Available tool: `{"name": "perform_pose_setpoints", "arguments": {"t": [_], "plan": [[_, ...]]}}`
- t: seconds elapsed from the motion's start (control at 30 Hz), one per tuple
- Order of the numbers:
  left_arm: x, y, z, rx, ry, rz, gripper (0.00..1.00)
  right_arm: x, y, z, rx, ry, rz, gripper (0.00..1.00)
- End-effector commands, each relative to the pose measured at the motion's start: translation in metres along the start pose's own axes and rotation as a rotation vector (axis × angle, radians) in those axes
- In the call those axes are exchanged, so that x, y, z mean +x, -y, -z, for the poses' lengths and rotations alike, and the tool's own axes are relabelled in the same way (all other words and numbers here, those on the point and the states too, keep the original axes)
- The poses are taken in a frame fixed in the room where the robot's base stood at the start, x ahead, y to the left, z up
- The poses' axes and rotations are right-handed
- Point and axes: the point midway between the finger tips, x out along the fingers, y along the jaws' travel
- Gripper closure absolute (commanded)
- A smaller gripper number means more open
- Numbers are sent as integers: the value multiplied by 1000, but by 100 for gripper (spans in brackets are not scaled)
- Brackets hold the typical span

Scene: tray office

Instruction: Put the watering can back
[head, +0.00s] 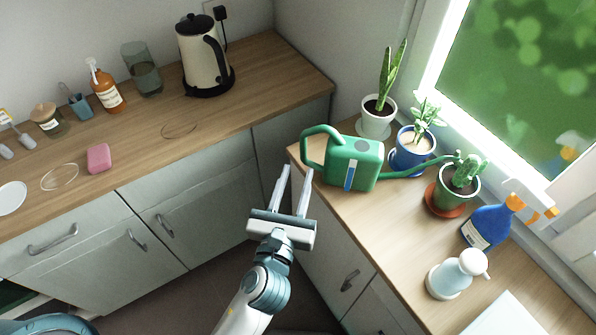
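The green watering can (355,163) stands upright on the right counter, near its left corner. Its loop handle points left, and its long spout reaches right toward the cactus pot (457,188). My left gripper (298,169) is open and empty, its two parallel fingers pointing toward the counter corner. It appears just left of the can and apart from it, over the gap in front of the cabinets. My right gripper is not in view.
Behind the can stand a white plant pot (376,121) and a blue one (411,150). A blue spray bottle (486,226) and pump bottle (456,275) stand right. The left counter holds a kettle (203,62), pink sponge (98,158) and thin ring outlines (180,137).

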Motion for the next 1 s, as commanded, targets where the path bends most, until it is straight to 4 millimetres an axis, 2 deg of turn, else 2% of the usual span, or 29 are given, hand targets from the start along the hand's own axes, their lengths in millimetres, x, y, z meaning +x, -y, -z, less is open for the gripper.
{"name": "perform_pose_setpoints", "arguments": {"t": [0.87, 1.0], "plan": [[0, 0, 0, 0, 0, 0, 68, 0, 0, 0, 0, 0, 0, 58], [1, 0, 6, -13, -10, 1, 68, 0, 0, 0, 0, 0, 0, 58]]}}
